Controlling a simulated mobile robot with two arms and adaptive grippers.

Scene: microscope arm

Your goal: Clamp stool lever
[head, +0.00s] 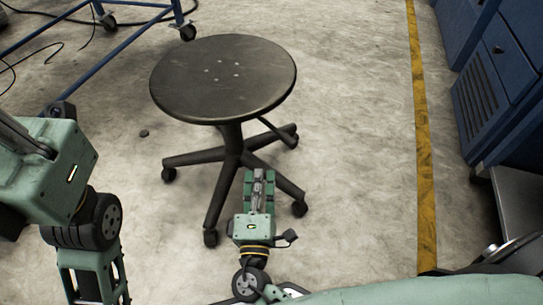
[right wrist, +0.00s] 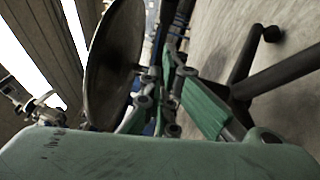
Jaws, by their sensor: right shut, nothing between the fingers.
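The stool has a round dark seat (head: 223,78) on a central post with several black legs on casters. A thin dark lever (head: 276,131) angles down to the right from under the seat. My right gripper (head: 259,174) is shut and empty, in front of the stool's legs and below the lever in the picture; I see no contact with the lever. In the right wrist view the seat (right wrist: 112,65) stands on edge left of my green fingers. The lever is not clear there. My left arm enters at the left; its fingertips are not visible.
A blue wheeled frame (head: 90,55) and cables lie at the upper left. Blue cabinets (head: 490,90) stand at the right, beyond a yellow floor line (head: 421,120). A stool leg (right wrist: 285,75) and caster show in the right wrist view. Floor between stool and line is clear.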

